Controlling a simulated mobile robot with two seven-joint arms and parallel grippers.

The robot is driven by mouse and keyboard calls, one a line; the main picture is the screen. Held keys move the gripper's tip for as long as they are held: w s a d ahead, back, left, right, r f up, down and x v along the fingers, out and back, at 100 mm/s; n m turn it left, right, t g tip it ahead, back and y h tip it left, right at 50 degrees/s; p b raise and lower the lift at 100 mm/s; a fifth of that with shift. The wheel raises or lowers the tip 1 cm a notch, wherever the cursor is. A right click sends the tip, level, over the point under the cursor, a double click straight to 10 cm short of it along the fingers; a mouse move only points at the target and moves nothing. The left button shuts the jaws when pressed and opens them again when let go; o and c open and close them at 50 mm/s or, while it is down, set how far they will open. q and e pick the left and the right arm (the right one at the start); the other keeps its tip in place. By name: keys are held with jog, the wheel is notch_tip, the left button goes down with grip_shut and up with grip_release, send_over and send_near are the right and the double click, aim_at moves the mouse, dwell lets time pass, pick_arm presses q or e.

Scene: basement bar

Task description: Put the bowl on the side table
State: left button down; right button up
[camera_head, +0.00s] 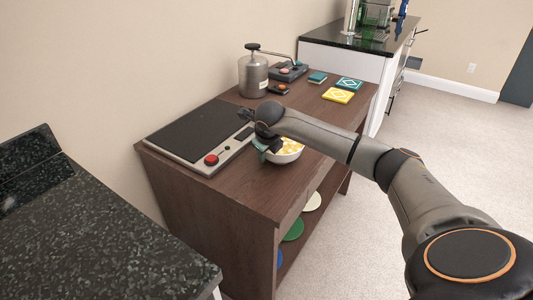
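A white bowl (289,153) with yellow and white contents is on or just above the brown wooden table (215,190), near its front edge. My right arm reaches in from the right, and its gripper (262,142) is at the bowl's left rim. The wrist and forearm hide the back of the bowl. I cannot tell whether the fingers are closed on the rim or only beside it, nor whether the bowl touches the tabletop. My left gripper is out of view.
A flat dark device with a red knob (211,159) lies left of the bowl. A metal canister (253,75), a small dark gadget (289,72) and yellow (338,95) and teal (349,84) coasters stand behind. A black stone counter (90,235) is front left. Colored discs (294,230) lie on the lower shelf.

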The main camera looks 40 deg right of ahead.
jog(key=v, duration=1.1)
jog(key=shift+r+p, duration=0.35)
jog(key=shift+s+a, duration=0.15)
jog(key=shift+a, duration=0.05)
